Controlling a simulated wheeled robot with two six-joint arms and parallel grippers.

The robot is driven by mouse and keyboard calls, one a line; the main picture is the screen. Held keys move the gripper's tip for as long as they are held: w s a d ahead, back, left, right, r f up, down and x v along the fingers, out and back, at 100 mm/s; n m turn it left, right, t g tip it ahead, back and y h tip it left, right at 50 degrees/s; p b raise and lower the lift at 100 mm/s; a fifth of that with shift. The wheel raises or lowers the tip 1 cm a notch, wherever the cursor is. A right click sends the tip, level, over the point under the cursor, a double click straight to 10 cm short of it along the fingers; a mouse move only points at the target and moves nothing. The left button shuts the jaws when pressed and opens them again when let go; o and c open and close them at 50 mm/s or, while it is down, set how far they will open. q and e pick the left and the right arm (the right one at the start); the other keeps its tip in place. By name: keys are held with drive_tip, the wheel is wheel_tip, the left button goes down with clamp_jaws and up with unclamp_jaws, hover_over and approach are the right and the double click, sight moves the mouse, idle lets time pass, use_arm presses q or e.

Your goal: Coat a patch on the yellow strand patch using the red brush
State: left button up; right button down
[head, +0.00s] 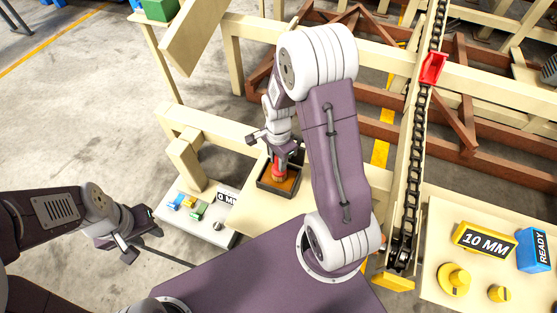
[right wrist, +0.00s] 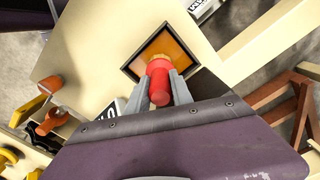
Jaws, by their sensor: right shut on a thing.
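My right gripper (head: 279,160) is shut on the red brush (head: 278,172), above the small dark-rimmed tray (head: 262,187) with an amber-orange inside. In the right wrist view, the red brush (right wrist: 160,86) sits between both fingers, and its tan tip overlaps the amber area of the tray (right wrist: 130,69). I cannot tell whether the tip touches it. My left gripper (head: 140,245) is at the lower left, its fingers apart and empty. A yellow strip (head: 381,150) shows beside the chain; I cannot tell whether it is the yellow strand patch.
A chain (head: 417,140) with a red clip (head: 432,68) runs along a pale beam on the right. A pale board at the right holds a yellow 10 MM block (head: 484,240) and a blue READY block (head: 535,250).

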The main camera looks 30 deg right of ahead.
drive_tip(key=shift+f+b, duration=0.35)
drive_tip(key=shift+f, duration=0.15)
idle(0.4)
drive_tip(key=shift+s, duration=0.1)
idle(1.2)
wheel_tip(320, 180, up, 7)
drive_tip(key=p, duration=0.7)
drive_tip(key=shift+p, duration=0.3)
drive_tip(key=shift+r+p, duration=0.3)
drive_tip(key=a+r+n+p, duration=0.3)
drive_tip(key=r+n+p, duration=0.5)
drive_tip(key=r+n, duration=0.5)
drive_tip(key=n, duration=0.3)
drive_tip(key=shift+a, duration=0.4)
